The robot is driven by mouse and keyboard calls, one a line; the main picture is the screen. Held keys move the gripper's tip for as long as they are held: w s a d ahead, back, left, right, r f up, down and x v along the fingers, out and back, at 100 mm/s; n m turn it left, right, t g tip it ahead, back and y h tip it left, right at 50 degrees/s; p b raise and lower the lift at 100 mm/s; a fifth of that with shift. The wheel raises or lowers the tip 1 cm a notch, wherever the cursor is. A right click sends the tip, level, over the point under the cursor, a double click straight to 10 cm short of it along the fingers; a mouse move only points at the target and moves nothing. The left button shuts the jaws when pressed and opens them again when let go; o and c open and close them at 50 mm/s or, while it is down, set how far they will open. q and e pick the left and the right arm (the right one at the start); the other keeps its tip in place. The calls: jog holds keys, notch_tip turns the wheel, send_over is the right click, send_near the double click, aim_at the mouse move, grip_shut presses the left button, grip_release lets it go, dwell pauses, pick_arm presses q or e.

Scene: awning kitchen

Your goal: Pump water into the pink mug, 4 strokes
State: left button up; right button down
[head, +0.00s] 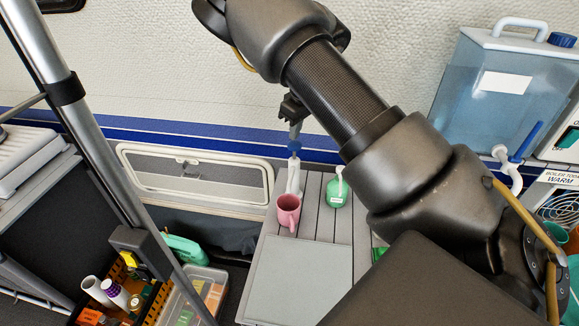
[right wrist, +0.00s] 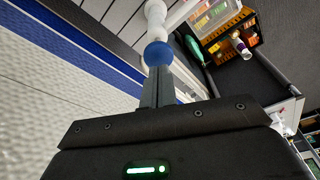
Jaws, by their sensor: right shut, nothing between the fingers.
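The pink mug (head: 288,212) stands upright on the slatted grey counter, just in front of the white hand pump (head: 293,178). The pump has a blue knob (head: 294,147) on top. My right gripper (head: 295,132) points down above the knob, shut and empty. In the right wrist view the closed fingers (right wrist: 157,88) line up with the blue knob (right wrist: 158,54), with the white pump shaft (right wrist: 155,18) beyond. I cannot tell whether the fingertips touch the knob. The mug's inside is hard to read, so its water level cannot be told. My left gripper is out of view.
A green bottle (head: 337,192) stands close right of the pump. A blue water tank (head: 493,85) with a white tap is at the right. A grey board (head: 296,278) lies in front of the mug. A metal pole (head: 75,110) crosses the left side.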

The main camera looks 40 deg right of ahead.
aim_at(295, 143)
jog(key=shift+f, duration=0.15)
jog(key=shift+f+b, duration=1.35)
jog(key=shift+f, duration=0.85)
jog(key=shift+r, duration=0.2)
jog(key=shift+r+p, duration=1.9)
jog(key=shift+r, duration=0.25)
jog(key=shift+f, duration=0.1)
